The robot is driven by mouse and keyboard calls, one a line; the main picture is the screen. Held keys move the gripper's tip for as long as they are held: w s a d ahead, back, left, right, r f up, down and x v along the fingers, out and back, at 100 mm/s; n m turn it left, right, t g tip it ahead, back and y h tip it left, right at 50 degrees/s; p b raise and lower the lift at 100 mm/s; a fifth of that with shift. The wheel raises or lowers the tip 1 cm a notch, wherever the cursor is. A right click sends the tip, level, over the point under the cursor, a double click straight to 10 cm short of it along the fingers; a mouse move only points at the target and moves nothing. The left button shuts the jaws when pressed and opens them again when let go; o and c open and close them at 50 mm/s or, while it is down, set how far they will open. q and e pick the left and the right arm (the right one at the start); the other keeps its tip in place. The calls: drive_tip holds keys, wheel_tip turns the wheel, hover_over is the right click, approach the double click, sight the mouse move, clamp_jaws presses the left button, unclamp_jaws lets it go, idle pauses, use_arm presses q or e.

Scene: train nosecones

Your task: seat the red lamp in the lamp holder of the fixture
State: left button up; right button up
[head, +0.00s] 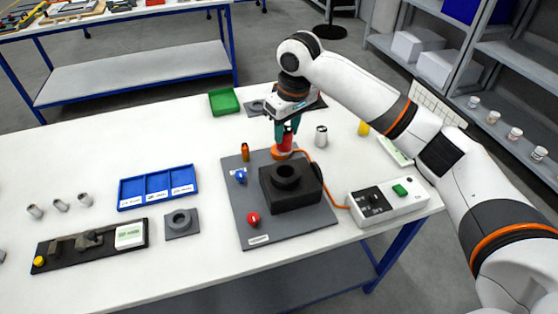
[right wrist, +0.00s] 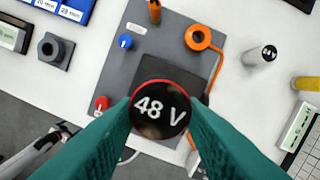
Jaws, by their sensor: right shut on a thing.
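The red lamp (head: 287,143) is upright between the teal fingers of my right gripper (head: 286,131), which is shut on it. In the right wrist view, the lamp (right wrist: 160,108) shows a dark round face marked "48 V" with a red rim. The fixture is a grey plate (head: 245,205) carrying a black block (head: 290,197) with a round opening, which looks like the lamp holder. The lamp is held in the air. In the right wrist view it covers much of the block (right wrist: 180,68), hiding the opening. My left gripper is not in view.
The plate has a blue knob (head: 240,176), a red knob (head: 253,219), an orange post (head: 245,151) and an orange ring (right wrist: 198,37) with a cable to the white box (head: 410,200). A grey cylinder (head: 321,136) stands behind right. A blue tray (head: 130,192) lies left.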

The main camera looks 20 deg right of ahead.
sight(288, 147)
drive_tip(key=shift+s+f+p, duration=0.15)
drive_tip(key=shift+f+p, duration=0.05)
drive_tip(key=shift+f, duration=0.35)
drive_tip(key=shift+s+f+p, duration=0.15)
drive_tip(key=shift+f, duration=0.4)
drive_tip(key=f, duration=0.2)
drive_tip(key=shift+s+f, duration=0.3)
drive_tip(key=shift+s, duration=0.05)
drive_tip(key=f+p, duration=0.1)
drive_tip(key=f, duration=0.2)
drive_tip(key=shift+w, duration=0.2)
drive_tip(key=shift+f, duration=0.7)
drive_tip(key=o, duration=1)
drive_tip(key=shift+f, duration=0.1)
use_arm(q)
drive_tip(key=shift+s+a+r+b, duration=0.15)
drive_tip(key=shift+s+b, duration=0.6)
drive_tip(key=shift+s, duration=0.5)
use_arm(e)
drive_tip(key=r, duration=0.4)
drive_tip(key=s+r, duration=0.1)
drive_tip(key=r, duration=0.7)
drive_tip(key=shift+s+d, duration=0.35)
drive_tip(key=shift+d, duration=0.05)
